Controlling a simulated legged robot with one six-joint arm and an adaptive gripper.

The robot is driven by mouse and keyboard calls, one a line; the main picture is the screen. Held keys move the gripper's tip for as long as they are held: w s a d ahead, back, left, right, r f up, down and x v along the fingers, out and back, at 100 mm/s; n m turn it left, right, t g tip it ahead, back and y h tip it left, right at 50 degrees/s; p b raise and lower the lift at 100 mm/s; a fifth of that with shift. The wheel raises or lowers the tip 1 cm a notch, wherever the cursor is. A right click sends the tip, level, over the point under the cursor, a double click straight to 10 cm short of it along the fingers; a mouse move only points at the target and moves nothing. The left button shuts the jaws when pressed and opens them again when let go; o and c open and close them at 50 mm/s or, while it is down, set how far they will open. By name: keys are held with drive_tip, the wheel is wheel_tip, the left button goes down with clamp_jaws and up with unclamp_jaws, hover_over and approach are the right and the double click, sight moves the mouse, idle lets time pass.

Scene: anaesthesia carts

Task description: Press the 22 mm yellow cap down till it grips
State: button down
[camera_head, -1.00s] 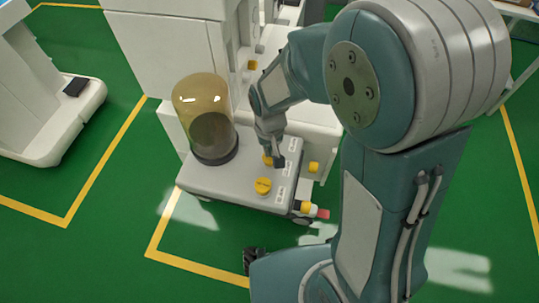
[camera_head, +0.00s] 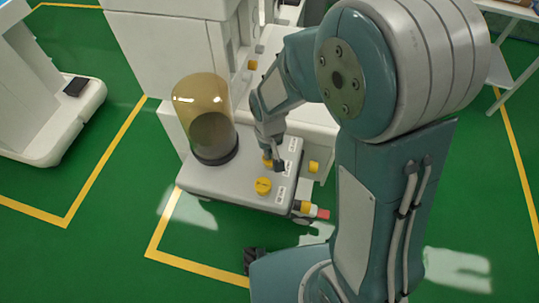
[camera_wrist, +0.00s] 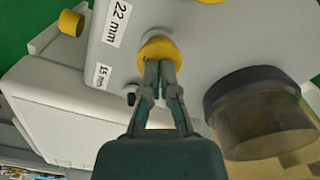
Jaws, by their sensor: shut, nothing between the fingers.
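The 22 mm yellow cap (camera_wrist: 158,46) sits on the grey top of the cart, beside the printed "22 mm" label (camera_wrist: 118,22) in the wrist view. In the head view the cap (camera_head: 267,160) shows partly behind my fingers. My gripper (camera_wrist: 159,64) is shut and empty, its fingertips together and overlapping the near edge of the cap. It also shows in the head view (camera_head: 278,166), pointing down. The fingertips look to be at the cap, but I cannot tell whether they touch it. The cap's underside is hidden.
A second yellow cap (camera_head: 263,186) is on the cart top (camera_head: 226,181), nearer the front. An amber dome (camera_head: 203,105) with a dark base stands at its left. Yellow side caps (camera_head: 314,167) stick out at the right. A "15 mm" label (camera_wrist: 104,77) lies nearby.

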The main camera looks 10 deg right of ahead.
drive_tip(key=shift+r, duration=0.1)
idle(0.3)
drive_tip(key=shift+r, duration=3.45)
wheel_tip(320, 180, up, 12)
drive_tip(key=s+d+r+m+t, duration=0.1)
drive_tip(key=s+d+t, duration=0.1)
drive_tip(key=s+d, duration=0.3)
drive_tip(key=s+d+r+m+t, duration=0.1)
drive_tip(key=s+d+r+t, duration=0.1)
drive_tip(key=s+d, duration=0.4)
drive_tip(key=shift+s+r+t, duration=0.25)
drive_tip(key=shift+s+t, duration=0.55)
